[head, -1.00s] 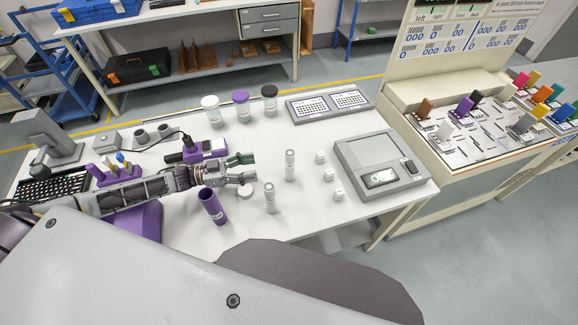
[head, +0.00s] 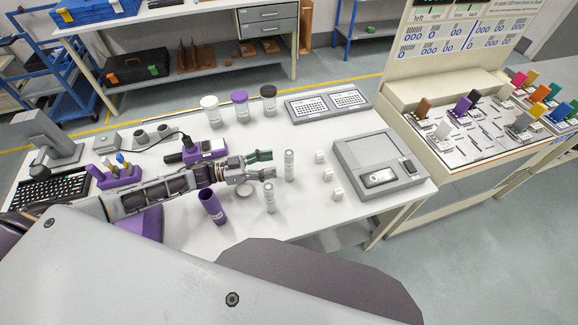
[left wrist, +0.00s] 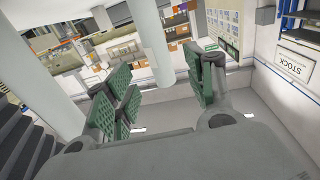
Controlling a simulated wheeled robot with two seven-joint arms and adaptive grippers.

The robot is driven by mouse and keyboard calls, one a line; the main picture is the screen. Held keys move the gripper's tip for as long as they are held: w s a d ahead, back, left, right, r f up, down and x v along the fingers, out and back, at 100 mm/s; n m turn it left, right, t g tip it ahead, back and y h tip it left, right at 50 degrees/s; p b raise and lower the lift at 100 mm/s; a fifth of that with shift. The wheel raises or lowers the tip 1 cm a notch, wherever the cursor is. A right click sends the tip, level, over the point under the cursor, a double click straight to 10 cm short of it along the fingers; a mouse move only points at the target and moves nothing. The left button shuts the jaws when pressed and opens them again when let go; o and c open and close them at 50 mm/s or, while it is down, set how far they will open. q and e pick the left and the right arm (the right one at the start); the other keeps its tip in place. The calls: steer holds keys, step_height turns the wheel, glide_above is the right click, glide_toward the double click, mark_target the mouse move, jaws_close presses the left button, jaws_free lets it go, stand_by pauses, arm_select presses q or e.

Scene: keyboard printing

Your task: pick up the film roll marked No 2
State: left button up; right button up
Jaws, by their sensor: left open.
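Two pale, slim film rolls stand upright on the white table: a far one (head: 289,165) and a near one (head: 269,199). Their markings are too small to read, so I cannot tell which is No 2. My left gripper (head: 264,165) is open and empty, level and pointing right. The far roll stands just ahead of its fingertips, apart from them. In the left wrist view, which is upside down, the far roll (left wrist: 149,40) shows between the open green-padded fingers (left wrist: 165,78). The near roll (left wrist: 57,80) shows to their left. My right gripper is out of view.
A purple cup (head: 211,206) stands below my left forearm, and a small round lid (head: 245,190) lies near the fingers. Several small white cubes (head: 328,174) and a grey device (head: 378,165) lie right of the rolls. Three lidded jars (head: 240,106) stand at the back.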

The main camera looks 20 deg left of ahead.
mark_target(289, 161)
arm_select(q)
steer(key=shift+x, duration=1.1)
steer(key=shift+s, duration=0.1)
steer(key=shift+p+x, duration=0.7)
steer(key=shift+x, duration=1.9)
steer(key=c, duration=1.1)
